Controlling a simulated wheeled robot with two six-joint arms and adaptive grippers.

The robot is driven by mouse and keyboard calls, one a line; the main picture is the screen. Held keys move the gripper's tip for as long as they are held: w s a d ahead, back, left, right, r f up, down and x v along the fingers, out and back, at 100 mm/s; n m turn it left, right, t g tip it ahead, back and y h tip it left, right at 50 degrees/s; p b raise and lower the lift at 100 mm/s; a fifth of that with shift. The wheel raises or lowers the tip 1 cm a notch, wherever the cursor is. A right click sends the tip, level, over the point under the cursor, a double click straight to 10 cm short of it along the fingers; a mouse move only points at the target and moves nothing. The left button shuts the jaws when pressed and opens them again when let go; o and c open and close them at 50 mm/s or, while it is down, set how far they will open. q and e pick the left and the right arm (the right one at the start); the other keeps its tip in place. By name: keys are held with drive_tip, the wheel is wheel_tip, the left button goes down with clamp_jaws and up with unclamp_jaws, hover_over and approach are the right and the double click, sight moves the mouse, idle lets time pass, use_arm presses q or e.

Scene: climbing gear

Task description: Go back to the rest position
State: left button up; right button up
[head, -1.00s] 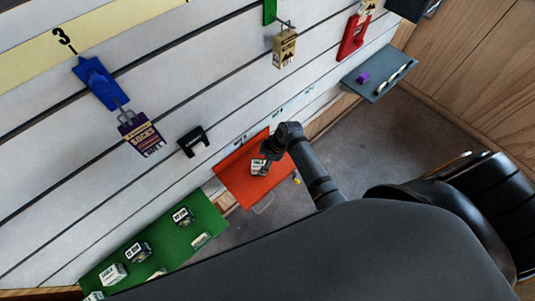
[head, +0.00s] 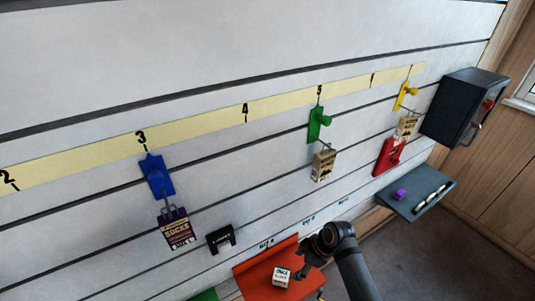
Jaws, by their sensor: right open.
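My right gripper (head: 309,255) is black and hangs at the right edge of an orange-red shelf (head: 254,277); its arm comes up from the bottom right. It is open and empty. A small white box with dark print (head: 282,277) sits on the shelf, just left of and below the gripper in the picture, with a small gap showing between them. My left gripper is not in view.
A slatted white wall carries a blue hook (head: 157,176) with a purple socks card (head: 176,228), a green hook (head: 318,124), a red holder (head: 388,157) and a black bracket (head: 220,238). A grey shelf (head: 416,205) and dark cabinet (head: 458,107) stand right. Floor shows at lower right.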

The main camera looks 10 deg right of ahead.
drive_tip(key=s+d+r+m+t+h, duration=0.2)
drive_tip(key=s+d+r+m+h, duration=0.45)
drive_tip(key=s+m, duration=0.55)
wheel_tip(320, 180, down, 24)
drive_tip(key=s+d+g+y, duration=0.1)
drive_tip(key=s+d+y, duration=0.1)
drive_tip(key=d, duration=0.1)
drive_tip(key=s+d+f+g, duration=0.1)
drive_tip(key=s+f, duration=1.6)
drive_tip(key=s, duration=0.2)
drive_tip(key=shift+m+g, duration=0.3)
drive_tip(key=shift+d, duration=0.1)
